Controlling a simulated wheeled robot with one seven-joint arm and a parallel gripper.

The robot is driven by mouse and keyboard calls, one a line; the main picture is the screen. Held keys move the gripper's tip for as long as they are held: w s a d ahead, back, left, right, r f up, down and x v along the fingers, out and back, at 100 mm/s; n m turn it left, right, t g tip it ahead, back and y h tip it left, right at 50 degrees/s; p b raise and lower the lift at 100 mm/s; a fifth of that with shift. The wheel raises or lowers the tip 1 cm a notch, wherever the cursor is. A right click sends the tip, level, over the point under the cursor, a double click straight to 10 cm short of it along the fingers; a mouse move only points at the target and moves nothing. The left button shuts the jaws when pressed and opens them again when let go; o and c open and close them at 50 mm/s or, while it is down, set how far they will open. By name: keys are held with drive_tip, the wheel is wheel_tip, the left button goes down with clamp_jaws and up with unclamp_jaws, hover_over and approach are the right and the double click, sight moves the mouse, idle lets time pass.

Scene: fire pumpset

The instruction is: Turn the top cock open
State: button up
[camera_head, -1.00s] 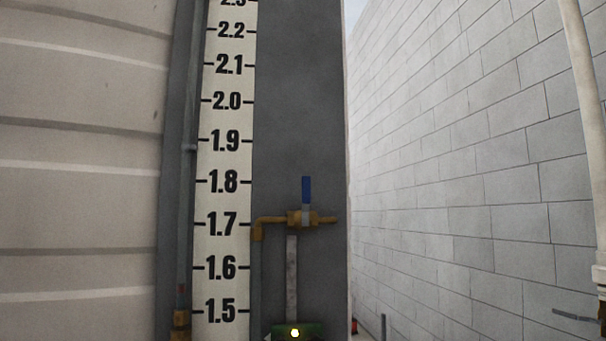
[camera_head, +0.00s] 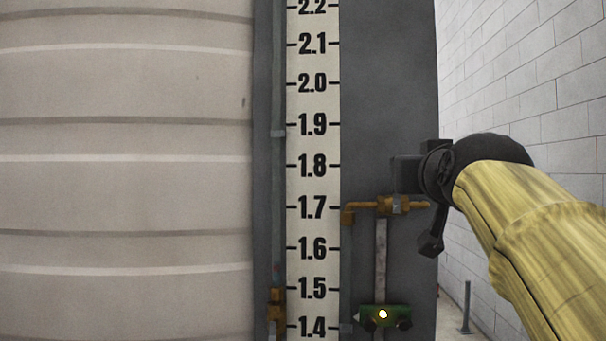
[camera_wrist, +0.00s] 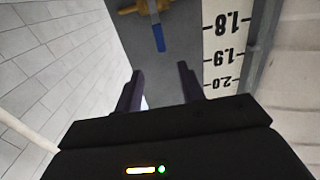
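The top cock (camera_head: 380,205) is a brass valve on a short pipe beside the gauge board, near the 1.7 mark. It also shows at the top of the wrist view (camera_wrist: 132,8). Its blue lever handle (camera_wrist: 159,40) stands across the pipe, pointing toward my gripper in the wrist view. In the head view my gripper hides most of the lever. My gripper (camera_wrist: 160,70) is open and empty, its two dark fingers apart. The lever lies just beyond the fingertips, roughly in line with the gap. In the head view my gripper (camera_head: 405,172) is just above the valve.
The white gauge board (camera_head: 313,165) with black numbers stands left of the valve. A green fitting with a light (camera_head: 383,317) sits below it. A ribbed pale wall (camera_head: 120,180) is at the left, a block wall (camera_head: 530,60) at the right.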

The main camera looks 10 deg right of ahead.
drive_tip(key=p+x, duration=0.8)
drive_tip(key=x, duration=0.9)
drive_tip(key=shift+w, duration=0.15)
drive_tip(key=shift+f, duration=0.1)
clamp_jaws()
